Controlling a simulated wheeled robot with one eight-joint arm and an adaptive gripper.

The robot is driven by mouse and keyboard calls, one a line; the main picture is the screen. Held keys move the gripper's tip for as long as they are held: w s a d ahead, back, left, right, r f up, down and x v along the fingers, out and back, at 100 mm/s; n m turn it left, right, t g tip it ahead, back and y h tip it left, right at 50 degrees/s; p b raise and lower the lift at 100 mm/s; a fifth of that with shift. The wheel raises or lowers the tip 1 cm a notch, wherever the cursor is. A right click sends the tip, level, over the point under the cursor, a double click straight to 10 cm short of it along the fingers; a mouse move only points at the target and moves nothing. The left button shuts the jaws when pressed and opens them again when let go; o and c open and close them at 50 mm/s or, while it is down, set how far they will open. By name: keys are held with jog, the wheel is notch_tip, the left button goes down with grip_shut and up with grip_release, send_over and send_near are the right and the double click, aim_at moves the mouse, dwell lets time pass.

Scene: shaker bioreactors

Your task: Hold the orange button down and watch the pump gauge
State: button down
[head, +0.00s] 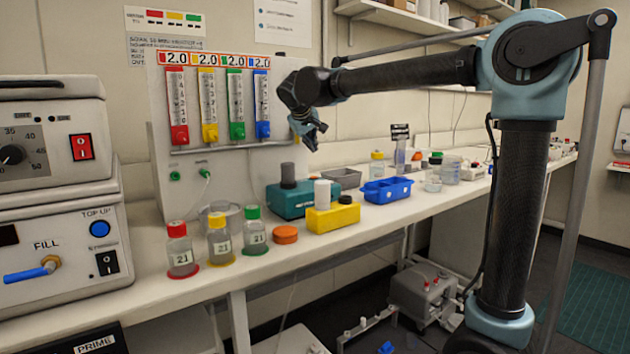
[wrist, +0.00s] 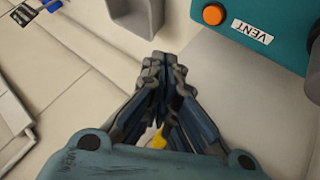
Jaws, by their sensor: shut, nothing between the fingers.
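The orange button (wrist: 213,14) is round and sits on a teal box (wrist: 285,25) beside a white VENT label (wrist: 252,31), at the top of the wrist view. The teal box (head: 290,204) also shows in the head view on the bench, but I cannot make out its button there. My gripper (wrist: 160,62) is shut and empty, apart from the button, which lies up and to the right of the fingertips in the wrist view. In the head view my gripper (head: 314,134) hangs above the bench, higher than the teal box. I cannot identify a pump gauge for certain.
A wall panel holds several coloured flow tubes (head: 208,100) under 2.0 labels. A yellow box (head: 333,218), a blue tray (head: 387,190), a grey bin (head: 343,178) and capped bottles (head: 219,240) crowd the bench. A grey unit (head: 425,292) stands low below the bench.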

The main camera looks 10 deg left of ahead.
jog(key=shift+f, duration=3.6)
jog(key=shift+f, duration=0.2)
jog(key=shift+f, duration=0.15)
jog(key=shift+f, duration=0.45)
jog(key=shift+r, duration=0.85)
jog(key=shift+r, duration=0.15)
jog(key=shift+r, duration=2.4)
